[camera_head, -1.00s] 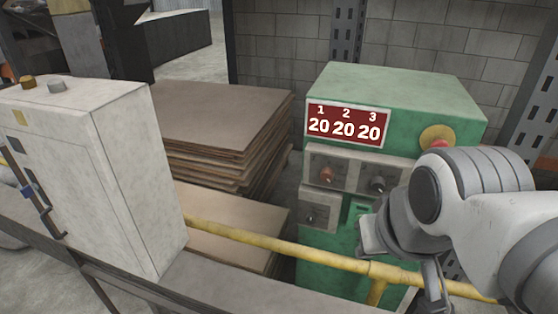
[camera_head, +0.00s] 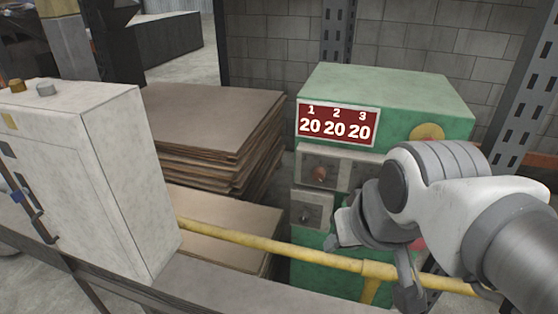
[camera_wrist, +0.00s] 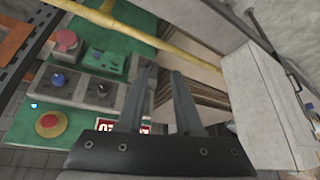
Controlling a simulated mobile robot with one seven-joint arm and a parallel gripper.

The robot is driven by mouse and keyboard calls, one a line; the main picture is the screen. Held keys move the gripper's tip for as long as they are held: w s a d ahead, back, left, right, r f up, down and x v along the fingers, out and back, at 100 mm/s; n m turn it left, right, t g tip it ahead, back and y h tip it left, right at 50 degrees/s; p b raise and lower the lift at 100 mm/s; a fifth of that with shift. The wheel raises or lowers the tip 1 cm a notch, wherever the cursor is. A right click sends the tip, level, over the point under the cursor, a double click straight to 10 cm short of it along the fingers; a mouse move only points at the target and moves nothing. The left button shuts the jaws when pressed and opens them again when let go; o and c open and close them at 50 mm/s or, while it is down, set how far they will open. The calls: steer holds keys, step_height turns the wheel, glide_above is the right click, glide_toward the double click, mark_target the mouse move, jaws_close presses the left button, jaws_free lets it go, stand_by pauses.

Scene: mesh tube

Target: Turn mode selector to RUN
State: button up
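The green machine (camera_head: 400,90) has grey control panels on its front. Their labels are too small to read, so I cannot tell which knob is the mode selector. My arm hides the panel's right part. In the wrist view a dark knob (camera_wrist: 100,88) sits beside a blue knob (camera_wrist: 57,80). My gripper (camera_head: 374,268) is in front of the machine, its fingers apart and empty in the wrist view (camera_wrist: 162,74).
A yellow rail (camera_head: 240,240) runs across in front of the machine. A pale cabinet (camera_head: 130,190) stands at left, with stacked brown sheets (camera_head: 210,115) behind it. A red mushroom button (camera_wrist: 50,122) on yellow and a red-and-white display (camera_head: 337,124) are also on the machine.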

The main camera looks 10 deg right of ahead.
steer(key=o, duration=0.4)
steer(key=shift+n+y, duration=0.4)
steer(key=shift+y, duration=0.2)
steer(key=w+a, duration=0.1)
steer(key=w+a+f, duration=0.1)
steer(key=w, duration=0.1)
steer(key=w+a+f, duration=0.1)
steer(key=shift+w+a+f, duration=0.1)
steer(key=shift+w+f, duration=0.05)
steer(key=shift+w, duration=0.05)
steer(key=shift+o, duration=0.6)
steer(key=w+a+f+n+y, duration=0.1)
steer(key=w+a+f, duration=0.3)
steer(key=w, duration=0.2)
steer(key=shift+a+f+t+b, duration=0.3)
steer(key=shift+a+b, duration=0.1)
steer(key=n+t+h+b, duration=0.3)
steer(key=n+t+h, duration=0.7)
steer(key=n, duration=0.1)
glide_toward(303, 221)
steer(key=x, duration=0.8)
steer(key=shift+w+d+r+p, duration=0.1)
steer(key=shift+w+d+p, duration=0.1)
steer(key=shift+w+p, duration=0.15)
steer(key=shift+c, duration=0.3)
